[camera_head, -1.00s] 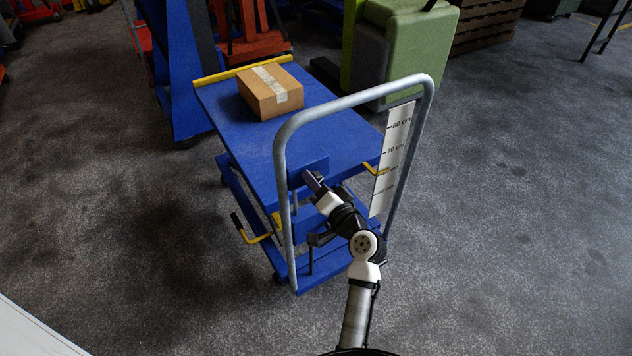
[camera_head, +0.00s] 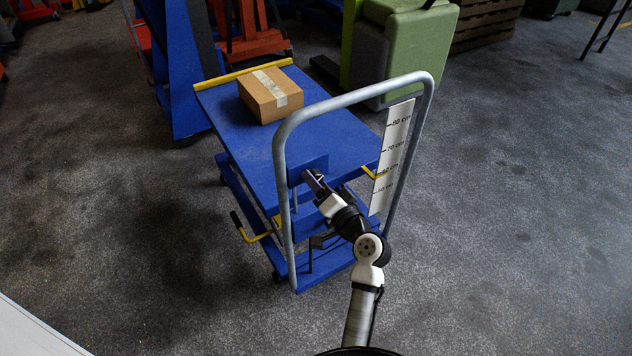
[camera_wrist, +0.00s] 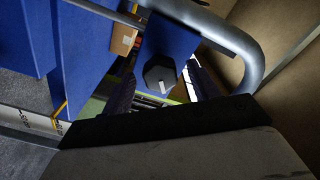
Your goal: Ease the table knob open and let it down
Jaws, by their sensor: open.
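The dark faceted knob (camera_wrist: 160,72) sits on a blue plate (camera_wrist: 172,38) in the wrist view. My gripper (camera_wrist: 164,88) is open, with a finger on either side of the knob; I cannot tell whether either touches it. In the head view my gripper (camera_head: 314,182) is at the plate under the grey handle, and hides the knob. The blue lift table (camera_head: 335,135) carries a taped cardboard box (camera_head: 258,102). Its yellow pointer (camera_head: 374,175) is near the 60 cm mark on the white scale (camera_head: 393,155).
The grey tubular handle (camera_head: 350,98) arches around my gripper and forearm. A yellow pedal with a black grip (camera_head: 240,228) sticks out at the lower left. A green padded block (camera_head: 405,45) stands behind. Floor to the right is clear.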

